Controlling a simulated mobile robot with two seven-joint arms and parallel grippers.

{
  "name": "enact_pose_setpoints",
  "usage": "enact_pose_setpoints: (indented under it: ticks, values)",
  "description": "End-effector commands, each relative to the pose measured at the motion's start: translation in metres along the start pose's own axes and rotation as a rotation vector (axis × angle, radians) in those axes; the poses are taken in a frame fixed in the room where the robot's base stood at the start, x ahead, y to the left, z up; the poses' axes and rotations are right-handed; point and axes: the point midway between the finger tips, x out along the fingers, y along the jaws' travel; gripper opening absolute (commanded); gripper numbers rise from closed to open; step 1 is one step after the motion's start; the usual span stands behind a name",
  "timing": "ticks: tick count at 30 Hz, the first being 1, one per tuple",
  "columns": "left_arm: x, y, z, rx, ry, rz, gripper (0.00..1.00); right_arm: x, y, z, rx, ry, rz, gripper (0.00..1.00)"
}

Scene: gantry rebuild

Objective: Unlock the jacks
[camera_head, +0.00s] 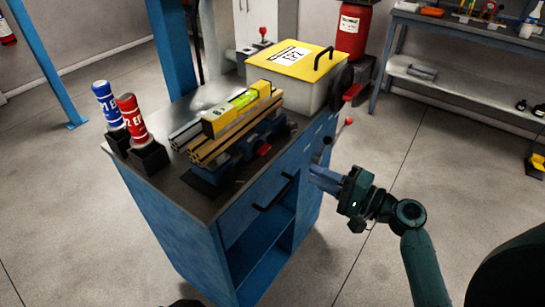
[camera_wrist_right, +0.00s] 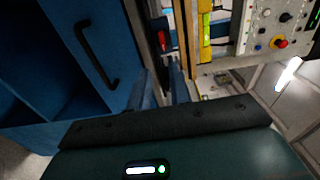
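A blue jack-like base (camera_head: 245,150) sits on the blue workbench (camera_head: 165,220) under aluminium and wooden rails (camera_head: 235,128). It has a red part (camera_head: 264,150) on its front side, and a red part also shows in the right wrist view (camera_wrist_right: 162,40). My right gripper (camera_head: 314,176) is in front of the bench, below that lever. In the right wrist view its two blue fingers (camera_wrist_right: 160,78) stand apart with nothing seen between them. No lock state is readable.
A yellow level (camera_head: 236,108) lies on the rails. Blue (camera_head: 106,100) and red (camera_head: 130,115) bottles stand in black holders at the bench's left. A yellow-topped box (camera_head: 295,62) stands behind. A black drawer handle (camera_head: 273,193) juts from the front. Floor at right is mostly clear.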

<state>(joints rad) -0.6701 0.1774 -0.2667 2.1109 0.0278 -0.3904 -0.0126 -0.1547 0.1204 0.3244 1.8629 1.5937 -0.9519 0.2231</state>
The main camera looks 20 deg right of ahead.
Motion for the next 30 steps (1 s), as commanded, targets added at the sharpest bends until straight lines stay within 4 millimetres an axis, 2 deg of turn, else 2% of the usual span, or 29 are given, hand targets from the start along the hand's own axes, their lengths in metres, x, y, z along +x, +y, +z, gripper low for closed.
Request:
enact_pose_setpoints:
  ticks: [5, 18, 24, 30]
  values:
    - [-0.003, 0.0, -0.004, 0.001, -0.004, 0.001, 0.36, 0.019, -0.006, -0.001, 0.01, -0.002, -0.016, 0.2]
    - [-0.008, -0.01, 0.002, -0.003, -0.048, -0.027, 0.36, 0.107, -0.006, 0.0, 0.008, -0.002, -0.011, 0.2]
    - [-0.008, -0.01, 0.001, -0.01, -0.049, -0.03, 0.36, 0.126, -0.004, -0.001, 0.007, -0.001, -0.01, 0.2]
    - [-0.007, -0.01, 0.002, -0.009, -0.051, -0.031, 0.36, 0.13, -0.003, -0.001, 0.006, 0.0, -0.008, 0.2]
